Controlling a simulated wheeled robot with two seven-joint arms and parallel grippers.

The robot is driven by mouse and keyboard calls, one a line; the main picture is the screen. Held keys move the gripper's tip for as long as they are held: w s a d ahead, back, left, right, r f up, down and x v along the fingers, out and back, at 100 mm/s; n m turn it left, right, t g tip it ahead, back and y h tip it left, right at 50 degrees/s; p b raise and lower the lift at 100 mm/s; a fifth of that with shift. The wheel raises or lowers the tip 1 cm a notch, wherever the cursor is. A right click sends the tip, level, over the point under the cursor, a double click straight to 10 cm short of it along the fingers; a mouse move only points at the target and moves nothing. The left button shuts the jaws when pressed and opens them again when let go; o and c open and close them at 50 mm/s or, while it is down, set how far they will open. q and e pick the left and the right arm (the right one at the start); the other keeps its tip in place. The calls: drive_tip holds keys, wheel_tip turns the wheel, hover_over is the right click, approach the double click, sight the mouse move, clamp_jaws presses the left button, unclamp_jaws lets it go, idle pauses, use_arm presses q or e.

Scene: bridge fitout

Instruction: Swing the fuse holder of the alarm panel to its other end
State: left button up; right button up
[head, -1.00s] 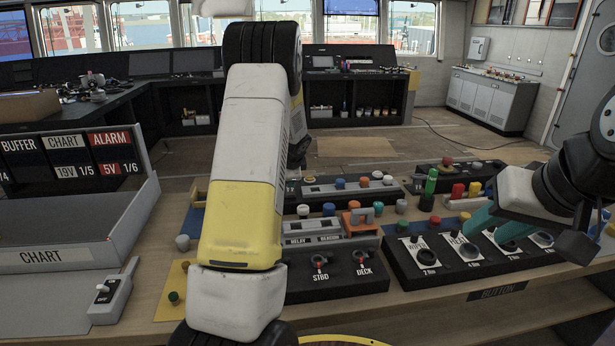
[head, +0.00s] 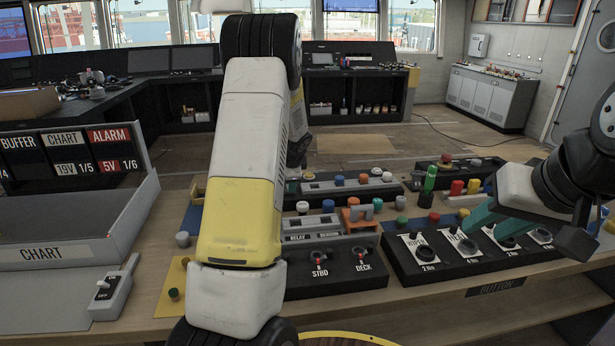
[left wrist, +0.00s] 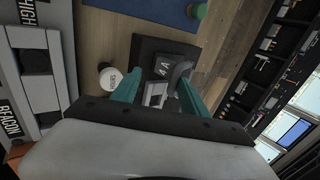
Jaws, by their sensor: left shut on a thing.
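In the left wrist view my left gripper (left wrist: 158,92) has its two teal fingers around a small grey piece (left wrist: 155,94), apparently the fuse holder. It is on or over a small black block (left wrist: 163,58) marked 4A. The fingers hide part of the piece, so I cannot tell which end it lies at. In the head view my left arm hides this gripper and the block. My right gripper (head: 497,222) has its teal fingers apart, over the black panel of round knobs (head: 430,262) at the right, holding nothing that I can see.
A white round button (left wrist: 107,77) stands close beside the left gripper, with a grey beacon panel (left wrist: 38,80) further left. On the bench are a STBD and DECK switch panel (head: 338,277), several coloured buttons, a grey CHART tray (head: 60,254) and a small switch box (head: 113,288).

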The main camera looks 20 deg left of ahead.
use_arm(q)
drive_tip(key=v, duration=0.7)
